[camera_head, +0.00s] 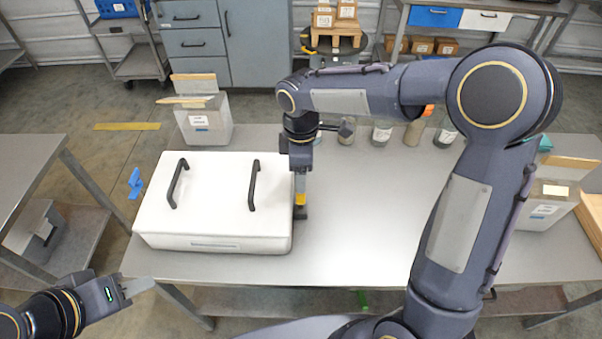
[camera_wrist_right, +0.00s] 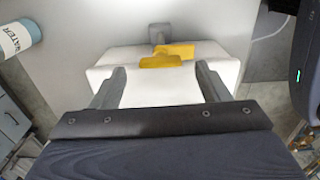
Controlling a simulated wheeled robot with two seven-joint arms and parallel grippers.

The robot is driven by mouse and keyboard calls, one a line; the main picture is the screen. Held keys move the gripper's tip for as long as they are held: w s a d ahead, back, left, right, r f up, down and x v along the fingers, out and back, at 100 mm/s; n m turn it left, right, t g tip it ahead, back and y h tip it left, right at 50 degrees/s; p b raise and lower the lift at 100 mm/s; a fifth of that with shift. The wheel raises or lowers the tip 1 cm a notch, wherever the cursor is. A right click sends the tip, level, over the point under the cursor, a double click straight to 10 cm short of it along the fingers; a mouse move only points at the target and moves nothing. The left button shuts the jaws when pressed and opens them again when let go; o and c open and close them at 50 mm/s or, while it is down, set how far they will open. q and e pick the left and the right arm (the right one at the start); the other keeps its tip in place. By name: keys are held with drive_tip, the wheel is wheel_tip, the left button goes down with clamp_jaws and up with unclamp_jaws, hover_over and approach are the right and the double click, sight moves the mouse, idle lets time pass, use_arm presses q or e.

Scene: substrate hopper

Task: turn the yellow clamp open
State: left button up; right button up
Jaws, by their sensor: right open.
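The yellow clamp (camera_head: 300,199) is at the right side of the white lidded box (camera_head: 215,225), partly hidden under my right gripper (camera_head: 301,170) in the head view. In the right wrist view the yellow clamp (camera_wrist_right: 168,57) lies against the white box edge (camera_wrist_right: 105,58), with a grey piece beyond it. The open fingers of my right gripper (camera_wrist_right: 160,72) stand to either side of the line to the clamp, and nothing is held between them. My left gripper (camera_head: 125,290) is at the lower left, away from the box; its finger gap is unclear.
Two black handles (camera_head: 254,185) stand on the lid. A blue piece (camera_head: 135,183) is at the box's left side. A grey bin (camera_head: 205,125) stands behind it, and several jars (camera_head: 381,133) line the back. The metal table (camera_head: 350,225) right of the box is clear.

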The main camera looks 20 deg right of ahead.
drive_tip(key=shift+r, duration=2.6)
drive_tip(key=s+d+r+m+t+y, duration=0.1)
drive_tip(key=s+d+r+m, duration=0.1)
drive_tip(key=s+d+m, duration=0.3)
drive_tip(key=s+d+r+m+t+y, duration=0.1)
drive_tip(key=s+d+r+m, duration=0.15)
drive_tip(key=s, duration=0.45)
drive_tip(key=s+f+m+t+y, duration=0.1)
drive_tip(key=s+f+m+t, duration=0.2)
drive_tip(key=s+m, duration=0.6)
drive_tip(key=shift+s+d+f+t+y, duration=0.2)
drive_tip(key=shift+s+t+y, duration=0.15)
drive_tip(key=shift+s, duration=0.25)
